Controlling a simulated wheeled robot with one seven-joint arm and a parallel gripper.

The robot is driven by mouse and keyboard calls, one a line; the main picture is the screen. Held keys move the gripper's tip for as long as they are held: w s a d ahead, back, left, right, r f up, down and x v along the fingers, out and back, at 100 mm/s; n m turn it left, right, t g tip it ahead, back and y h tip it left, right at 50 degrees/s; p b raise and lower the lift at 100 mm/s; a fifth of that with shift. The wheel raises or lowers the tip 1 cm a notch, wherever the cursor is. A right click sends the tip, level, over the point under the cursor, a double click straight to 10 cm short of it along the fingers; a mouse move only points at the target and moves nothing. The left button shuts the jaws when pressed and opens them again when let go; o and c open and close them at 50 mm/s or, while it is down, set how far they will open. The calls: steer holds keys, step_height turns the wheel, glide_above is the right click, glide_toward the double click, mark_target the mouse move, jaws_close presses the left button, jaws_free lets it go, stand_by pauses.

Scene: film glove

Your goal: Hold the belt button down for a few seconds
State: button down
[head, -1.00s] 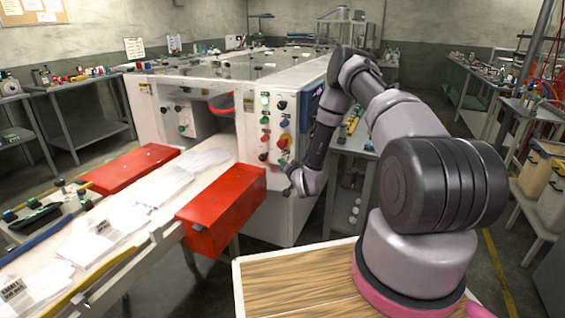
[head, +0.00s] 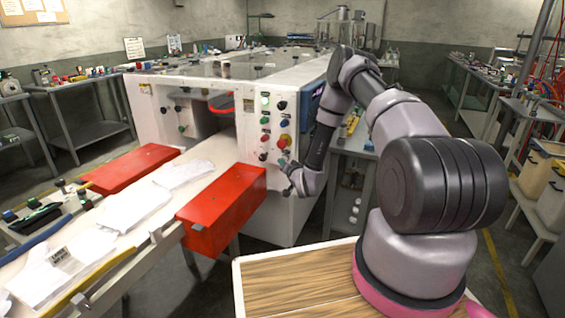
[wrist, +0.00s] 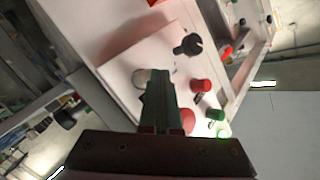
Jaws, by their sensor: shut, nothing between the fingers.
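The control panel (head: 274,125) on the end of the white machine carries several coloured buttons and knobs; their labels are too small to read, so I cannot tell which is the belt button. My gripper (head: 285,166) is at the panel's lower part. In the wrist view my gripper's dark fingers (wrist: 158,74) are together, empty, with their tips at the panel face beside a pale round button (wrist: 140,77). The fingers hide part of the panel, and I cannot tell whether they touch a button. The conveyor belt (head: 205,155) carries white gloves (head: 135,205).
In the wrist view a black knob (wrist: 188,45), a red button (wrist: 201,86), a larger red button (wrist: 187,121) and a green button (wrist: 215,115) are close to the fingers. A red box (head: 222,208) juts out left of my gripper. A table (head: 355,145) stands to the right.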

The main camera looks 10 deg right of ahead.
steer(key=shift+s+a, duration=0.45)
steer(key=shift+s, duration=0.15)
steer(key=shift+s+a, duration=0.75)
steer(key=shift+s, duration=0.3)
steer(key=shift+s+a, duration=0.7)
steer(key=shift+s, duration=0.3)
